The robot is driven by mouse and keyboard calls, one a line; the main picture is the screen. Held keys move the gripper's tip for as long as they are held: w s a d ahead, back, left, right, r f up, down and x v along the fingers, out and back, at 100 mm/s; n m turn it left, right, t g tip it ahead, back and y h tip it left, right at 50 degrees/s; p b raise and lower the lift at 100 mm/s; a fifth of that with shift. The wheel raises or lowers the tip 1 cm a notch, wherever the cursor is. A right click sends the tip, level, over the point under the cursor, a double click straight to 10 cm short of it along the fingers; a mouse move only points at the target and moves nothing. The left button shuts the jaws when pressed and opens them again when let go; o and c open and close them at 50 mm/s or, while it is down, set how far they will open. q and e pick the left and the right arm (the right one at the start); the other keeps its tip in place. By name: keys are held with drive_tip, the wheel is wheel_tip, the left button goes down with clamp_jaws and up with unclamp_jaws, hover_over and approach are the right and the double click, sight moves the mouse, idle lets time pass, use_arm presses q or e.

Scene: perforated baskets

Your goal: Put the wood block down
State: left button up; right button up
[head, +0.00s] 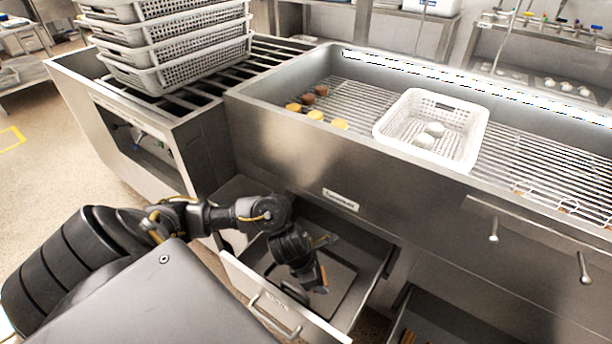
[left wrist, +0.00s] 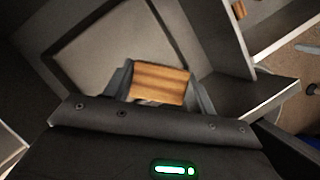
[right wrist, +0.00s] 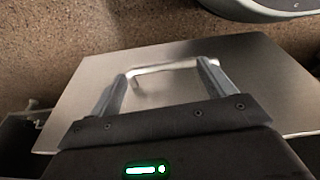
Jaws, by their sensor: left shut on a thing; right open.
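The wood block (left wrist: 160,82), striped orange-brown, is clamped between the fingers of my left gripper (left wrist: 161,76) in the left wrist view. In the head view my left gripper (head: 316,280) points down into an open metal drawer (head: 230,265), over its floor panel. A small orange part of the block (head: 323,274) shows there. I cannot tell whether the block touches the drawer floor. My right gripper (right wrist: 162,72) is open in the right wrist view, facing a metal panel with a bar handle (right wrist: 165,67) between its fingers. Whether it touches the handle is unclear.
Another open drawer (head: 440,318) at the bottom right holds brown pieces (head: 407,337). Above is a metal sink-like counter (head: 300,135) with a white perforated basket (head: 465,150), several yellow and brown pieces (head: 315,115), and stacked baskets (head: 180,50) at the left.

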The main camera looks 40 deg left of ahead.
use_arm(q)
drive_tip(key=w+a+f+b, duration=0.1)
drive_tip(key=a+f, duration=0.2)
drive_tip(key=w+a+f+b, duration=0.1)
drive_tip(key=a+f, duration=0.2)
drive_tip(key=a, duration=0.1)
drive_tip(key=w+a+f+b, duration=0.1)
drive_tip(key=w+a+f, duration=0.1)
drive_tip(key=a+f, duration=0.1)
drive_tip(key=shift+w+a, duration=0.1)
drive_tip(key=shift+a, duration=0.6)
use_arm(e)
wheel_tip(320, 180, up, 8)
drive_tip(key=w, duration=0.1)
drive_tip(key=shift+f+t, duration=0.2)
drive_tip(key=shift+t, duration=0.1)
use_arm(q)
drive_tip(key=shift+a+f+b, duration=0.15)
drive_tip(key=shift+f+b, duration=0.05)
drive_tip(key=shift+f, duration=0.7)
drive_tip(key=shift+a+f+b, duration=0.1)
drive_tip(key=shift+f+b, duration=0.1)
drive_tip(key=shift+f, duration=0.65)
use_arm(e)
drive_tip(key=shift+s+r, duration=0.1)
drive_tip(key=shift+r, duration=0.65)
use_arm(q)
drive_tip(key=shift+f, duration=0.1)
use_arm(e)
drive_tip(key=shift+s, duration=0.1)
